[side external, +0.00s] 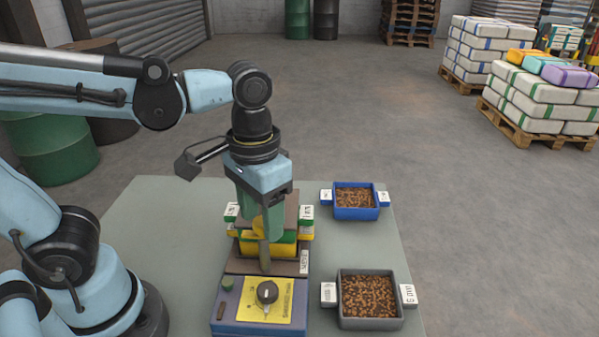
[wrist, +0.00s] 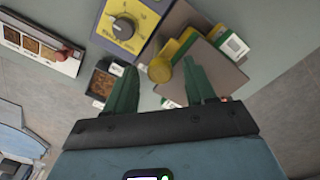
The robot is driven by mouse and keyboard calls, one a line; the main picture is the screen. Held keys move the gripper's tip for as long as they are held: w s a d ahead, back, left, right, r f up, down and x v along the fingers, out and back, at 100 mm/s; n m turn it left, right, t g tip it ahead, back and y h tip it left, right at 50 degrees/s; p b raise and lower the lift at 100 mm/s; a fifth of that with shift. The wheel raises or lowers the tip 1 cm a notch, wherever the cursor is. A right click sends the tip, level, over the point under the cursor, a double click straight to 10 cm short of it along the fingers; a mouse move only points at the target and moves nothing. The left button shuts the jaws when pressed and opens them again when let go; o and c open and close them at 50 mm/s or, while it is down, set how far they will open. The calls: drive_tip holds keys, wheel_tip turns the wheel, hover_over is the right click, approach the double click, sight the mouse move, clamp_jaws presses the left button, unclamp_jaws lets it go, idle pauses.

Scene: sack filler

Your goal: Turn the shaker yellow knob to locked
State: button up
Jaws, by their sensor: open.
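My gripper (side external: 262,228) points down over the machine on the table. In the wrist view its two green fingers are apart, and my open gripper (wrist: 160,66) has a round yellow knob (wrist: 159,71) showing between the fingertips. I cannot tell whether either finger touches the knob. In the side view the fingers partly hide this area, and the knob's turn position is not readable. A black dial (side external: 267,292) sits on a yellow panel (side external: 283,303) at the machine's front; the dial also shows in the wrist view (wrist: 123,27).
A blue bin (side external: 356,214) and a grey bin (side external: 370,323), both with brown pellets, stand right of the machine. A green button (side external: 227,284) is left of the dial. The table's (side external: 160,225) left part is clear.

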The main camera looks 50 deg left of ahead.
drive_tip(key=shift+f, duration=0.2)
clamp_jaws()
idle(0.3)
